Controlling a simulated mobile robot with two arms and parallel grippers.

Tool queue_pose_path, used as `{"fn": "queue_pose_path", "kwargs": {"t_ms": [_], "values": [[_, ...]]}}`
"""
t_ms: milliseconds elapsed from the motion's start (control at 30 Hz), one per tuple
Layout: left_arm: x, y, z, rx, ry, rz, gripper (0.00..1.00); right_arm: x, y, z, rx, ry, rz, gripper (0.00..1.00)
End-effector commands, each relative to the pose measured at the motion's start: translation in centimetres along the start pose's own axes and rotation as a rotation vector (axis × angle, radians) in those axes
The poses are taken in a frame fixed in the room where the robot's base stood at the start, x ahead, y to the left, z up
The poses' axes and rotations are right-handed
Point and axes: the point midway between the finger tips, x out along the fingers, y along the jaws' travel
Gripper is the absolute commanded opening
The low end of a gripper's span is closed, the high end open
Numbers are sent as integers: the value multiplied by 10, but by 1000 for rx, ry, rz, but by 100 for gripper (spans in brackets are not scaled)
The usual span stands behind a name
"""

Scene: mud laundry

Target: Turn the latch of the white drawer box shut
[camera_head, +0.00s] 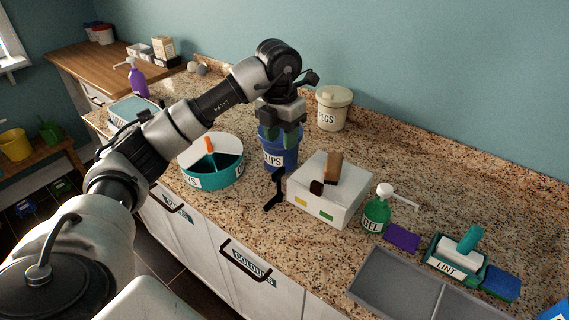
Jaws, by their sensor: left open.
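The white drawer box (345,211) stands on the granite counter right of the blue tub, with a yellow and a green patch on its front. A small dark piece (317,187) sits at the front top edge; I cannot tell whether it is the latch or how it is turned. A brown block (334,168) stands on top of the box. My left gripper (281,138) is open, pointing down over the blue CLIPS tub (283,158), left of and behind the box, apart from it. The fingers hide part of the tub. My right gripper is out of view.
A black stand-like piece (277,193) rises close to the box's left side. A teal round tin (222,176) is further left. A green GEL pump bottle (376,214) and a purple sponge (401,237) are at right. The PEGS jar (332,110) stands behind. Counter behind the box is mostly clear.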

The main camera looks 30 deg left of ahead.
Motion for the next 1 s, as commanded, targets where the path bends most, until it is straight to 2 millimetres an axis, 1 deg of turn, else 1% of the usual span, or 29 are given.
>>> {"fn": "queue_pose_path", "kwargs": {"t_ms": [33, 67, 167, 267, 500, 600, 700, 833, 1000], "values": [[-3, 6, -1, -14, 9, 24, 40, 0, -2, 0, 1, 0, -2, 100], [-3, 8, -2, -19, 13, 33, 40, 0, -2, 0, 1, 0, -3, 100], [4, 10, -3, -23, 20, 40, 40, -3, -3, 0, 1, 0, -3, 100], [20, 10, -4, -21, 21, 38, 40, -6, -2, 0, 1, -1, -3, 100], [66, 11, -4, -20, 21, 36, 40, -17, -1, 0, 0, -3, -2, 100], [82, 11, -5, -19, 20, 35, 40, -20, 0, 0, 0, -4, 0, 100], [93, 11, -4, -20, 18, 35, 40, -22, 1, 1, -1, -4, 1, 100], [101, 12, -4, -18, 17, 34, 40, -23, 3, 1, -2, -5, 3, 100], [104, 12, -4, -18, 15, 34, 40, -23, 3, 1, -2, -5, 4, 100]]}}
